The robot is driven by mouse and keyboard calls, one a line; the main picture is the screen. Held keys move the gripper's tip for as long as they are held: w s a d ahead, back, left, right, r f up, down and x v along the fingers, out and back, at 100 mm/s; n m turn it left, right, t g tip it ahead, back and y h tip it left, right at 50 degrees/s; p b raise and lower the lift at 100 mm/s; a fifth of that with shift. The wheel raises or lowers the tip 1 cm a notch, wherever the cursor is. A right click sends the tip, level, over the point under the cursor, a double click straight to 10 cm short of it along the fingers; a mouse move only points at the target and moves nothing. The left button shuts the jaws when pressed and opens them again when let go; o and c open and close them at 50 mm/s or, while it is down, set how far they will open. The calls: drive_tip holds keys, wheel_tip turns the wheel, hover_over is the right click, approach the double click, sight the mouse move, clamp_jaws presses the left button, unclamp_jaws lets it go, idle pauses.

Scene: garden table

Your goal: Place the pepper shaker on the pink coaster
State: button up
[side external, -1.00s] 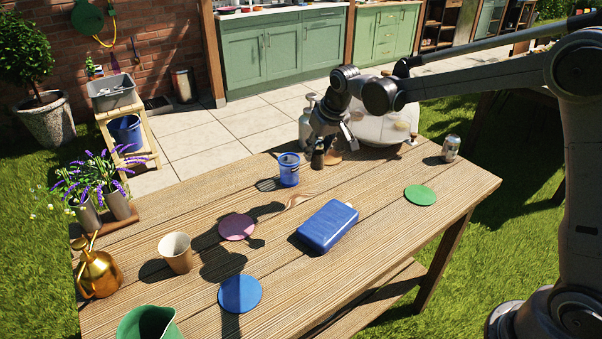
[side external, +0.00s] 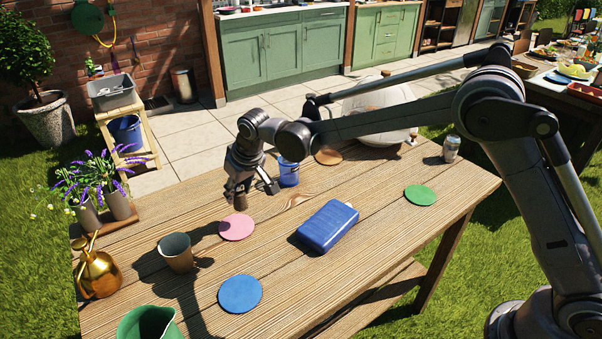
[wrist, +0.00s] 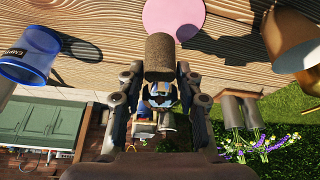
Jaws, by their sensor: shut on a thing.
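The pink coaster (side external: 236,228) lies flat near the middle of the wooden table; it also shows in the wrist view (wrist: 174,16). My gripper (side external: 243,187) is shut on the pepper shaker (side external: 241,202), a small dark brown cylinder that also shows in the wrist view (wrist: 160,57). The shaker is just behind the coaster in the side external view. It looks upright and held above the table, but its exact height is hard to tell. The gripper's fingers (wrist: 158,84) cover its upper part.
A blue cup (side external: 288,172) stands close to the right of my gripper. Plant pots (side external: 117,204) stand at the left edge.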

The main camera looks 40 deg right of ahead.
sight(234, 206)
drive_tip(key=shift+w+a+f, duration=0.1)
drive_tip(key=shift+a+f, duration=0.25)
drive_tip(key=shift+f, duration=0.55)
drive_tip(key=shift+a+f, duration=0.35)
drive_tip(key=shift+f, duration=0.55)
drive_tip(key=shift+w+a+f, duration=0.1)
drive_tip(key=shift+a+f, duration=0.25)
drive_tip(key=shift+f, duration=0.55)
drive_tip(key=shift+f, duration=0.15)
drive_tip(key=o, duration=1.2)
